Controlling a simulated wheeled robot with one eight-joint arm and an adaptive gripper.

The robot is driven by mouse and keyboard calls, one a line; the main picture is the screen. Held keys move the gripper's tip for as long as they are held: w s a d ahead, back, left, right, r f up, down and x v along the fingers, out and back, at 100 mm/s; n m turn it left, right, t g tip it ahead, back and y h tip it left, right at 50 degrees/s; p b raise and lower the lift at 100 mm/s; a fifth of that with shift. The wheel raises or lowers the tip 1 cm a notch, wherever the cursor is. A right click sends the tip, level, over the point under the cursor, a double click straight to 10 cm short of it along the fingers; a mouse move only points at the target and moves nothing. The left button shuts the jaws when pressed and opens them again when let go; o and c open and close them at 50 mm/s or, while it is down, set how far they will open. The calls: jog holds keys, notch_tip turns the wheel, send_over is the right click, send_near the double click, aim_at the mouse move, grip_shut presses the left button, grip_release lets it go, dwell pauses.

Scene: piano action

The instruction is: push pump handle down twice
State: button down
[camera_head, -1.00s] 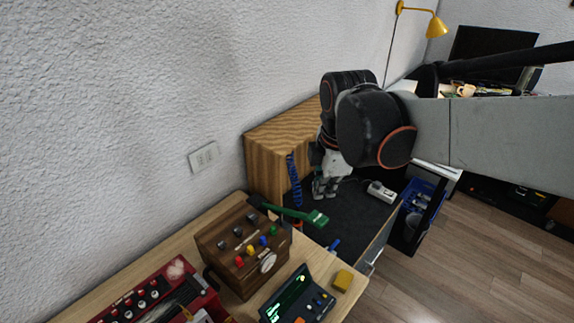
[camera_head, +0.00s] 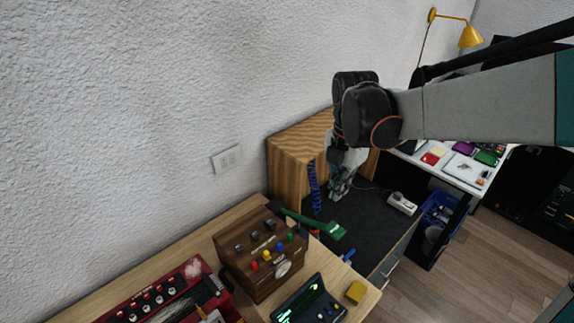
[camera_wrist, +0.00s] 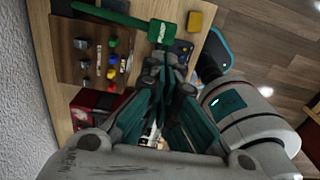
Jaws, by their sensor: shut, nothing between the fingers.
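A green bar with a broad, flat end (camera_head: 333,230) sticks out beside the wooden control box. It may be the pump handle, but I cannot tell for certain. It also shows at the top of the wrist view (camera_wrist: 170,31). My gripper (camera_head: 338,190) points down above the dark surface, behind and apart from the green bar in the head view. Its teal fingers (camera_wrist: 174,78) are together and empty in the wrist view. The wrist blocks part of the scene there.
The wooden control box (camera_head: 258,250) with coloured knobs, a red device (camera_head: 165,295), a device with a green-lit screen (camera_head: 308,302) and a yellow block (camera_head: 355,292) crowd the bench. A wooden cabinet (camera_head: 290,175) stands by the wall. The dark surface (camera_head: 370,222) has free room.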

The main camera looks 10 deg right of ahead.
aim_at(332, 231)
notch_tip(332, 231, down, 14)
jog(key=b, duration=0.3)
jog(key=shift+r, duration=0.1)
jog(key=shift+b, duration=0.3)
jog(key=s+d+f+t+y+b, duration=0.1)
jog(key=s+f+b, duration=0.3)
jog(key=f+b, duration=0.4)
jog(key=shift+d+f+t+y+b, duration=0.35)
jog(key=shift+d+f+t, duration=0.35)
jog(key=shift+f, duration=0.8)
jog(key=shift+r, duration=0.1)
